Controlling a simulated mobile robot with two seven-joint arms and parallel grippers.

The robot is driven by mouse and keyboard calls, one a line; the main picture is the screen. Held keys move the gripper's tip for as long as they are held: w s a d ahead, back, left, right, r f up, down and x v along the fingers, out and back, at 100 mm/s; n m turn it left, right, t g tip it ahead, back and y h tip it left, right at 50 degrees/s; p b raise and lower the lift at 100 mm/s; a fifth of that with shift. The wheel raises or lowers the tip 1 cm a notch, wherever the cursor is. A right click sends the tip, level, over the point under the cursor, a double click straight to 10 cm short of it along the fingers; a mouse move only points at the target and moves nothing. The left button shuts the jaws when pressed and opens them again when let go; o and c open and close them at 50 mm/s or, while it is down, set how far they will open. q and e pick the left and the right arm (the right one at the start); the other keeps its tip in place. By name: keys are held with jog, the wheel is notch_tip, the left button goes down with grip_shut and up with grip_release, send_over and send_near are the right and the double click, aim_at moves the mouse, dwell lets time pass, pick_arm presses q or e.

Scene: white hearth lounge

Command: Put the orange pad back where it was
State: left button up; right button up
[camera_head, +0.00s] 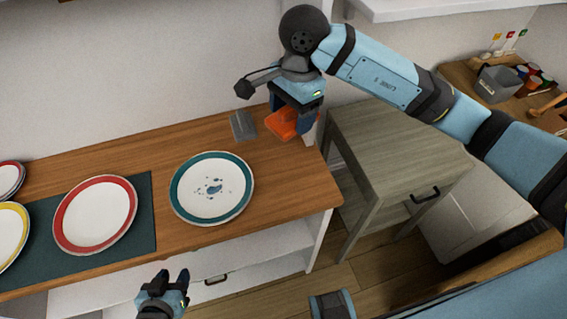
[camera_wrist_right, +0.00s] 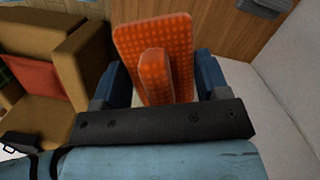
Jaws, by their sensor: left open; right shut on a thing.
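The orange pad (camera_head: 281,123) is at the right end of the wooden counter, near the wall. My right gripper (camera_head: 291,117) is shut on it from above. In the right wrist view the dotted pad (camera_wrist_right: 180,35) has a raised orange grip (camera_wrist_right: 155,75) between the two blue fingers. I cannot tell whether the pad touches the counter. My left gripper (camera_head: 168,283) is open and empty, low in front of the counter.
A grey block (camera_head: 243,126) lies just left of the pad. A teal-rimmed plate (camera_head: 181,204) with blue stains sits on the counter (camera_head: 290,185). A red-rimmed plate (camera_head: 65,215) lies on a dark mat (camera_head: 143,235). A grey-wood cabinet (camera_head: 385,145) stands to the right.

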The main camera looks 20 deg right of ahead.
send_over(290, 176)
notch_tip(290, 176, down, 14)
jog(key=shift+d+r, duration=0.1)
pick_arm(q)
jog(key=shift+s+d, duration=0.1)
jog(key=shift+s, duration=0.05)
pick_arm(e)
jog(key=shift+w+f, duration=0.1)
jog(key=shift+f, duration=2.45)
jog(key=shift+f+b, duration=0.2)
jog(key=shift+b, duration=0.15)
jog(key=o, duration=1)
pick_arm(q)
jog(key=shift+r, duration=0.1)
pick_arm(e)
jog(key=shift+r, duration=0.15)
